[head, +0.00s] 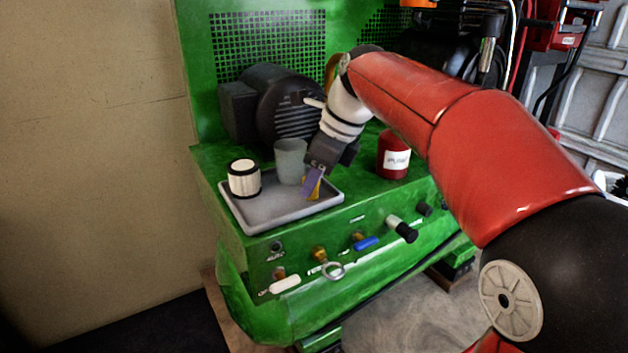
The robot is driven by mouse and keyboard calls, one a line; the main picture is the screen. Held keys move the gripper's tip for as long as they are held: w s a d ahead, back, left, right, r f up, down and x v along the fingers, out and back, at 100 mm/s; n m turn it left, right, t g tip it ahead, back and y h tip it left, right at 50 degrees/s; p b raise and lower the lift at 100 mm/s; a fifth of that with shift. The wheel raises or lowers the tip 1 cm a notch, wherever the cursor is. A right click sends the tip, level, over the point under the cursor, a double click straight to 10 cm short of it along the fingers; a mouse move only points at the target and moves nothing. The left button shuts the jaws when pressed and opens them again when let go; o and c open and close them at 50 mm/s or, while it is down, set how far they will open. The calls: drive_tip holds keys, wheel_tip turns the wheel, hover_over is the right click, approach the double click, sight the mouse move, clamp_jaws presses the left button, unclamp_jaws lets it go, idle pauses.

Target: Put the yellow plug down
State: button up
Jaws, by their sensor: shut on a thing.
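My gripper (312,184) points down over the right part of the grey tray (280,215). It is shut on the yellow plug (318,189), of which only a small yellow part shows beside a purple piece at the fingers. The rest of the plug is hidden by the gripper. The plug is at or just above the tray's floor; I cannot tell whether it touches.
A white cylinder with black ends (243,178) stands at the tray's left, and a grey cup (290,161) at its back. A red canister (393,156) stands right of the tray. A dark motor (282,105) is behind. Valves and knobs (366,243) line the green front. The tray's front middle is clear.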

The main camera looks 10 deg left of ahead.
drive_tip(key=o, duration=1)
drive_tip(key=shift+o, duration=0.2)
drive_tip(key=p+v, duration=0.3)
drive_tip(key=v, duration=0.9)
drive_tip(key=s+d+f+n+t+h, duration=0.4)
drive_tip(key=s+d+f+n, duration=1.3)
drive_tip(key=s+f+n, duration=0.3)
drive_tip(key=shift+s+t, duration=0.3)
drive_tip(key=shift+s, duration=0.25)
